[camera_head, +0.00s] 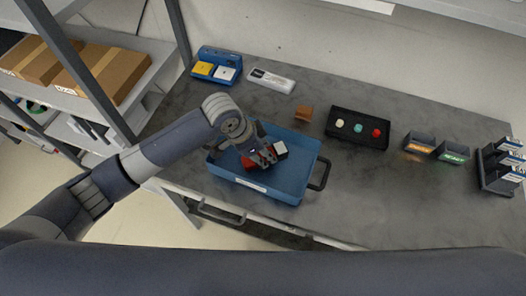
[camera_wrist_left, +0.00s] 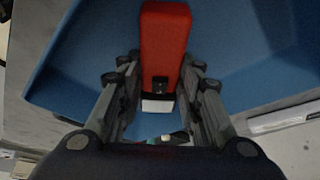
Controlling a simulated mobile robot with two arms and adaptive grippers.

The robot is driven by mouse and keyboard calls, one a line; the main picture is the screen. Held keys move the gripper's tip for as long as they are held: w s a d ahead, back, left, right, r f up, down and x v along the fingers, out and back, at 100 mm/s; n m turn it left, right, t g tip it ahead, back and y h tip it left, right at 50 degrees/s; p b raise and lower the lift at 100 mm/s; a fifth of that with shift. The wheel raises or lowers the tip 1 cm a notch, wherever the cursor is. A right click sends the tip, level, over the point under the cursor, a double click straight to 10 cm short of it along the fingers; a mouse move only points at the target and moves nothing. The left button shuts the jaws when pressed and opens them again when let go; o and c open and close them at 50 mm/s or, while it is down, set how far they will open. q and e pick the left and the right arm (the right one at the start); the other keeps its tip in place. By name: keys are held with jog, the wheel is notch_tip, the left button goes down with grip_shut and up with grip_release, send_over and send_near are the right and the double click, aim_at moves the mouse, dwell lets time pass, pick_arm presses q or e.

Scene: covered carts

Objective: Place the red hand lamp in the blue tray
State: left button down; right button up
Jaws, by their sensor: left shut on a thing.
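The blue tray (camera_head: 304,155) stands on the grey table near its front edge, with a dark handle at its right end. My left gripper (camera_head: 262,158) is inside the tray's outline, reaching in from the left. The red hand lamp (camera_head: 248,162) shows beside and below the fingers, with a pale end to their right. In the left wrist view the red lamp (camera_wrist_left: 165,45) lies between the fingers of my left gripper (camera_wrist_left: 160,90), which are shut on it. The tray floor (camera_wrist_left: 90,50) is behind it. I cannot tell whether the lamp touches the floor. My right gripper is not in view.
Behind the tray are a small brown block (camera_head: 303,114) and a black panel (camera_head: 345,137) with coloured buttons. A blue box (camera_head: 217,65) and a white-grey device (camera_head: 271,81) stand at the back left. Shelves with cartons (camera_head: 110,75) are at the left.

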pick_arm(q)
jog(key=shift+f, duration=0.5)
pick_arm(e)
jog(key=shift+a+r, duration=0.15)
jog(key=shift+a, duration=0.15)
pick_arm(q)
jog(key=shift+f, duration=0.1)
jog(key=c, duration=1.1)
grip_release()
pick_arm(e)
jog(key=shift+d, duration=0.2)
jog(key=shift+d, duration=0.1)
pick_arm(q)
jog(key=shift+a+r, duration=0.1)
jog(key=shift+r, duration=0.2)
jog(key=b+v, duration=0.1)
jog(key=v, duration=1)
jog(key=shift+s+a+r+b, duration=0.15)
jog(key=shift+r+b, duration=0.1)
jog(key=shift+b, duration=0.05)
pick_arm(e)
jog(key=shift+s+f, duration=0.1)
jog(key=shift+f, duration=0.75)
